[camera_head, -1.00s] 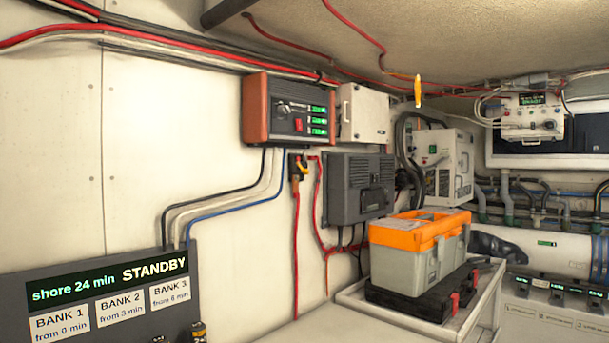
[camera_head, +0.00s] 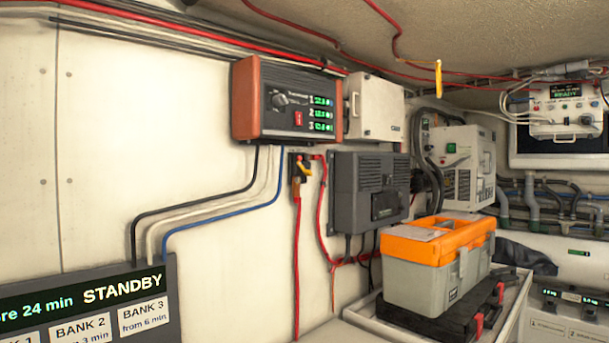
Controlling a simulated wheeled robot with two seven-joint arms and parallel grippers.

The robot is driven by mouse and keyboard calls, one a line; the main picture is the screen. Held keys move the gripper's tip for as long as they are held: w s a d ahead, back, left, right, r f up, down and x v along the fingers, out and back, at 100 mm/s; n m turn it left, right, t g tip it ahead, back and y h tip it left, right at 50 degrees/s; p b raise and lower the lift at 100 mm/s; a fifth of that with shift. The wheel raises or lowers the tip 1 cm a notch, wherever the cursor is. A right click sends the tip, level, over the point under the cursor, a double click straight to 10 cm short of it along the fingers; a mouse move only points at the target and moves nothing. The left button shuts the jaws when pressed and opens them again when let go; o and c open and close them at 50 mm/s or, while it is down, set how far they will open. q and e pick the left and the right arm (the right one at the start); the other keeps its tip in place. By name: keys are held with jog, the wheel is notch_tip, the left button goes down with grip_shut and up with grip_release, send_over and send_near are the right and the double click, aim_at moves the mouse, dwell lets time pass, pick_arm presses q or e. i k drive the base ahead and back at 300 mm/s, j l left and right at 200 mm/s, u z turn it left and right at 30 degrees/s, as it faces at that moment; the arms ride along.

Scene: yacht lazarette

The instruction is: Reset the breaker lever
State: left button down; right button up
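A small black breaker (camera_head: 295,178) with a yellow lever (camera_head: 304,168) is mounted on the white wall, below the red-ended charger box (camera_head: 287,100). Red cables run down from it. The lever appears tilted, but it is too small to tell its exact setting. The charger box has a dark knob, a red switch (camera_head: 298,118) and green readouts numbered 1 to 3. Neither of my grippers is in view, and nothing touches the lever.
A STANDBY panel (camera_head: 90,308) stands at lower left. A dark grey vented unit (camera_head: 368,188) is right of the breaker. An orange-lidded toolbox (camera_head: 437,262) sits on a black case (camera_head: 470,318) at lower right. A yellow pull (camera_head: 438,78) hangs from the ceiling.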

aim_at(307, 173)
jog(key=l+u, duration=0.9)
jog(key=l, duration=0.15)
jog(key=l+u, duration=0.45)
